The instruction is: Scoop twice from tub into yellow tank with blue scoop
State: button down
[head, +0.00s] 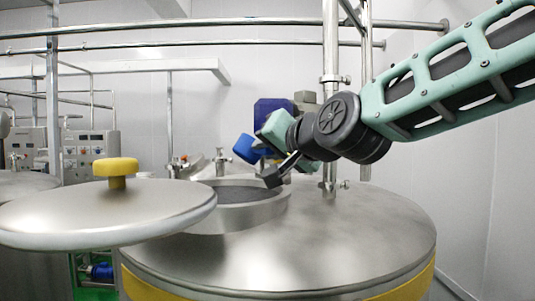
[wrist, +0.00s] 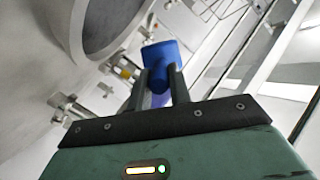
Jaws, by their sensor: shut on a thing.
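The yellow tank (head: 385,235) has a steel top and a yellow band around its side. Its round hatch (head: 240,215) is uncovered, and the opening also shows at the upper left of the wrist view (wrist: 98,25). My gripper (head: 263,150) is above the hatch's far right side. It is shut on the handle of the blue scoop (head: 245,148), which also shows between the fingers in the wrist view (wrist: 162,60). The scoop is up in the air, apart from the hatch rim. I cannot see whether it holds anything. The tub is not in view.
The round steel lid (head: 60,215) with a yellow knob (head: 116,168) is swung out left of the hatch. A vertical pipe (head: 330,100) stands behind the tank top on the right. Valve fittings (head: 220,160) stand behind the hatch. The right part of the tank top is clear.

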jog(key=shift+f+m+y+b, duration=0.45)
jog(key=shift+m+b, duration=0.65)
jog(key=shift+b, duration=2.45)
jog(key=shift+d+f+m+y+b, duration=0.15)
jog(key=shift+m+b, duration=0.6)
jog(key=shift+b, duration=0.9)
jog(key=shift+a+f+m+y+b, duration=0.15)
jog(key=shift+m+b, duration=0.6)
jog(key=shift+b, duration=0.9)
jog(key=m+b, duration=0.1)
jog(key=b, duration=0.2)
jog(key=shift+d+f+m+y, duration=0.15)
jog(key=shift+f+m+y, duration=0.1)
jog(key=shift+m, duration=0.15)
jog(key=shift+w+f+m+t+y+b, duration=0.15)
jog(key=shift+f+m+t+b, duration=0.15)
jog(key=shift+m+b, duration=1)
jog(key=shift+s+f+m+t+y+b, duration=0.15)
jog(key=shift+m+t+b, duration=0.15)
jog(key=shift+m+b, duration=0.95)
jog(key=shift+w+m, duration=0.1)
jog(key=shift+m, duration=0.15)
jog(key=shift+r, duration=0.2)
